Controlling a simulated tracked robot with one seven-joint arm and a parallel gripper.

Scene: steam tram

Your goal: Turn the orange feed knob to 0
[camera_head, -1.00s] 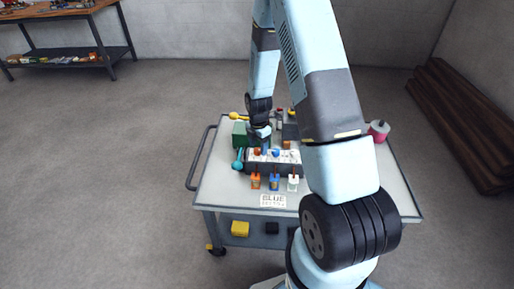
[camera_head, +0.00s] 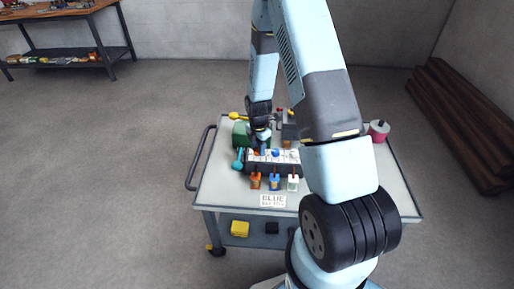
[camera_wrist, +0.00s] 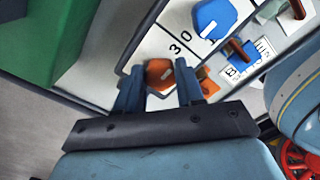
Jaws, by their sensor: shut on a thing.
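The orange feed knob (camera_wrist: 159,74) sits on a white panel with printed numbers, a 3 and a 0 (camera_wrist: 186,36) showing beside it in the wrist view. A short pale mark shows on the knob; I cannot tell which number it points to. My gripper (camera_wrist: 157,88) is shut on the knob, one finger on each side. In the head view my gripper (camera_head: 262,150) is over the left end of the panel box (camera_head: 262,169) and hides most of the knob.
A blue knob (camera_wrist: 214,18) with a white pointer line sits next to the orange one. Orange, blue and white levers (camera_head: 293,183) stand in front of the box. A green block (camera_head: 240,135) and a teal item (camera_head: 238,160) are close on the left.

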